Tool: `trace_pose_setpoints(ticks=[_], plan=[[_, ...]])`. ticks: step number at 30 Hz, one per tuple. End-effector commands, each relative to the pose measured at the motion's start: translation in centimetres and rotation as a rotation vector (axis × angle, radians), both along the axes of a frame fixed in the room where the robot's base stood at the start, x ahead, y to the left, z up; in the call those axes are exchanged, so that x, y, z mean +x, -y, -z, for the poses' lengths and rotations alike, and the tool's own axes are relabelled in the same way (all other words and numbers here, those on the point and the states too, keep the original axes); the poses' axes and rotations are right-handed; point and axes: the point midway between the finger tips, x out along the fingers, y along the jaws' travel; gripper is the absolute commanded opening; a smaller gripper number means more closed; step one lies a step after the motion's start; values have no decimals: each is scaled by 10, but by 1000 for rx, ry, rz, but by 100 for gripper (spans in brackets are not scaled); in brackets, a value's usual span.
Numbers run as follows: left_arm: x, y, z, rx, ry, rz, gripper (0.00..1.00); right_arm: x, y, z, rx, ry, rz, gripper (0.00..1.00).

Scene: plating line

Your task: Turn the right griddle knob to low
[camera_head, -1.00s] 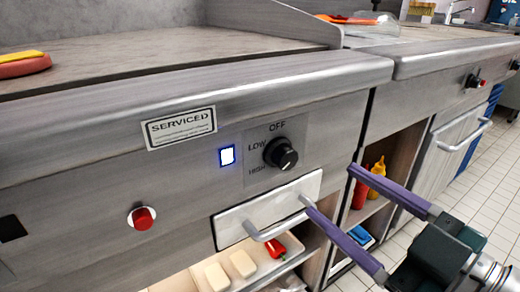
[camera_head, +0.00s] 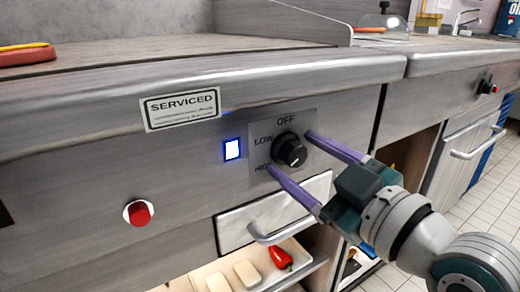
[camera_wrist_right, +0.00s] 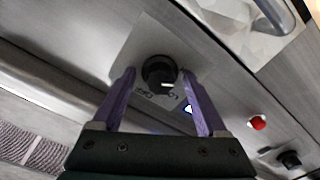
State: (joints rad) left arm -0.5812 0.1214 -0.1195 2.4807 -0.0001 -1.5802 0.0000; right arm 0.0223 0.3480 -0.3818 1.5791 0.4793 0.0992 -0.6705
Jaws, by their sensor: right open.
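The right griddle knob (camera_head: 289,149) is a round black knob on a grey plate marked OFF at top, LOW at left and HIGH at lower left. A small pale mark shows on its face; I cannot read its setting for certain. My right gripper (camera_head: 289,152) is open, its two purple fingers reaching to either side of the knob. In the right wrist view the knob (camera_wrist_right: 158,70) sits between the open fingertips (camera_wrist_right: 159,74), with gaps on both sides. Contact is not visible. My left gripper is not in view.
A lit white indicator (camera_head: 232,149) is left of the knob. A red button (camera_head: 138,212) is farther left on the panel. A drawer handle (camera_head: 285,228) sticks out below. A SERVICED label (camera_head: 180,109) is above left. A red pepper (camera_head: 280,257) lies on the lower shelf.

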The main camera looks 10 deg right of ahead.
Motion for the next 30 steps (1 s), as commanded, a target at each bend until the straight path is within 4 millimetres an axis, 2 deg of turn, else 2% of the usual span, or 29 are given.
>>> trace_pose_setpoints(ticks=[3,23,30], plan=[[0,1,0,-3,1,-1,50,0,0,0,0,0,0,75],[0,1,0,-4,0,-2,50,0,0,0,0,0,0,1],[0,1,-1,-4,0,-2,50,0,0,0,6,-2,0,0]])
